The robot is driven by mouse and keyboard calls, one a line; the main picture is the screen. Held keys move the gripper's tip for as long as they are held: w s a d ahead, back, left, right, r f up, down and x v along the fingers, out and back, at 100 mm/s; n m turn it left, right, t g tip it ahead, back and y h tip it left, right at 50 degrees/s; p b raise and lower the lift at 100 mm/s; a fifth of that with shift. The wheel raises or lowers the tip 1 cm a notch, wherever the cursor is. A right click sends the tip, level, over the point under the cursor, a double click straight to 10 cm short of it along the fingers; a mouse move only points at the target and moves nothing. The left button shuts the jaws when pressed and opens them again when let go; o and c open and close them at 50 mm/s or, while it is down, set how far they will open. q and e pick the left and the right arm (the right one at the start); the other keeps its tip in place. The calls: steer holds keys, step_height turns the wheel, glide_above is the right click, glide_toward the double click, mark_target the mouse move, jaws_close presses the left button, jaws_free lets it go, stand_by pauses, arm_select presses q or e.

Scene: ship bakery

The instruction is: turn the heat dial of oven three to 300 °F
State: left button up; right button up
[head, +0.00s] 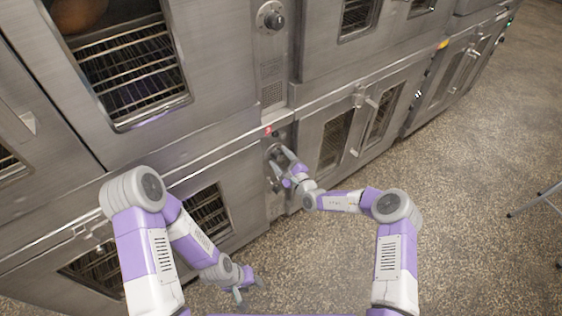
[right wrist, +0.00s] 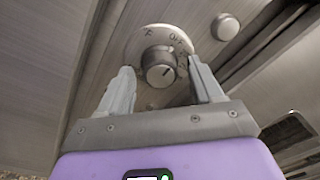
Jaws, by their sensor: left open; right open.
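The heat dial (right wrist: 160,68) shows in the right wrist view as a round metal knob on a pale plate with "OFF" and "F" markings. A dark line on the knob's face points to the upper right; the exact setting cannot be read. My right gripper (right wrist: 163,88) is open, with one finger on each side of the knob; contact cannot be told. In the head view my right gripper (head: 280,167) reaches the control panel beneath a red "3" label (head: 267,130) and partly hides the dial. My left gripper (head: 249,293) is open and empty, low over the floor.
Another dial (head: 273,19) sits on the upper oven's panel. A round button (right wrist: 225,27) is right of the dial in the right wrist view. Oven doors with windows (head: 335,140) flank the panel. The speckled floor (head: 450,200) is clear at the right, with a metal stand leg (head: 535,200) at the edge.

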steer(key=shift+w, duration=0.1)
steer(key=c, duration=1)
steer(key=shift+r+m+p, duration=0.2)
steer(key=shift+m+p, duration=1.5)
steer(key=shift+m, duration=0.1)
steer(key=shift+c, duration=0.2)
steer(key=m+p, duration=0.2)
steer(key=m, duration=0.1)
steer(key=shift+f+m, duration=0.1)
steer(key=shift+m, duration=0.2)
steer(key=m, duration=0.2)
steer(key=shift+m+p, duration=0.3)
steer(key=shift+p, duration=0.05)
steer(key=m, duration=0.2)
steer(key=shift+m+g, duration=0.3)
steer(key=m, duration=0.3)
steer(key=shift+a+m, duration=0.1)
steer(key=shift+m, duration=1.7)
steer(key=shift+g+y, duration=0.3)
